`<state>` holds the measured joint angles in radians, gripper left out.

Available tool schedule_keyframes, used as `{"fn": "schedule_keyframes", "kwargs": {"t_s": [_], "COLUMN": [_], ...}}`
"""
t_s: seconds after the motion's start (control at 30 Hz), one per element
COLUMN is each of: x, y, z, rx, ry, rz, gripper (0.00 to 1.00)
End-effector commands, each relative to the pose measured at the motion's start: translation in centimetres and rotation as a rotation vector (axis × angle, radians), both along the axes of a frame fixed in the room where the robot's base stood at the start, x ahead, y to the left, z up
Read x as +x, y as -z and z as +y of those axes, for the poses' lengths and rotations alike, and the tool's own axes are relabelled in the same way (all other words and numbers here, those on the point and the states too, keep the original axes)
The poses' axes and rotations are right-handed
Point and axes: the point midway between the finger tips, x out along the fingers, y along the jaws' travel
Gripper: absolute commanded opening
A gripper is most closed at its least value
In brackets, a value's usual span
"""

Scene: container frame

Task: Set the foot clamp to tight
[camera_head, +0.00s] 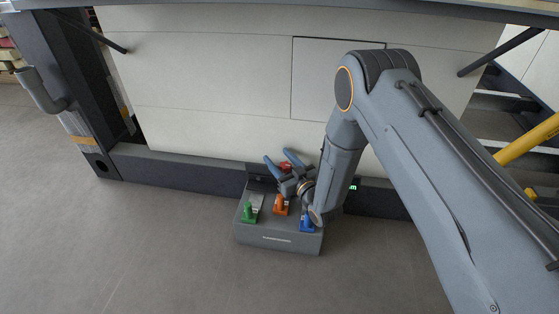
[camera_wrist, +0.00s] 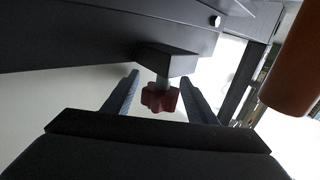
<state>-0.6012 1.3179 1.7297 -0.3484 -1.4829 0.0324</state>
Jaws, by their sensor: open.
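A dark red lobed knob (camera_wrist: 160,98), which I take to be the foot clamp's knob, sits on a short pale stem below a dark block (camera_wrist: 166,61) in the wrist view. In the head view a small red part (camera_head: 285,167) shows between my fingers, low at the wall's base. My gripper (camera_head: 278,157) is open there. In the wrist view the two fingers of my gripper (camera_wrist: 159,78) stand on either side of the knob, with a visible gap on each side. The knob's far side is hidden, and I cannot read its setting.
A grey box (camera_head: 277,241) with green (camera_head: 249,213), orange (camera_head: 281,207) and blue (camera_head: 307,224) handles stands on the floor just below my gripper. A dark rail (camera_head: 190,172) runs along the wall's base. An orange cylinder (camera_wrist: 294,62) is close at right. The left floor is clear.

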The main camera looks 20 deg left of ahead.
Motion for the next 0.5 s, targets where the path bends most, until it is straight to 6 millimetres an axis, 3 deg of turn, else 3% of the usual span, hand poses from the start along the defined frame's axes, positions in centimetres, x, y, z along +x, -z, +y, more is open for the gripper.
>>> {"fn": "schedule_keyframes", "kwargs": {"t_s": [0.17, 0.4, 0.5], "x": [0.0, 0.0, 0.0], "y": [-0.03, -0.03, -0.03], "z": [0.0, -0.03, -0.04], "rx": [0.0, 0.0, -0.001], "ry": [0.0, 0.001, 0.001], "rz": [0.0, 0.0, 0.001], "gripper": [0.52, 0.13, 0.11]}}
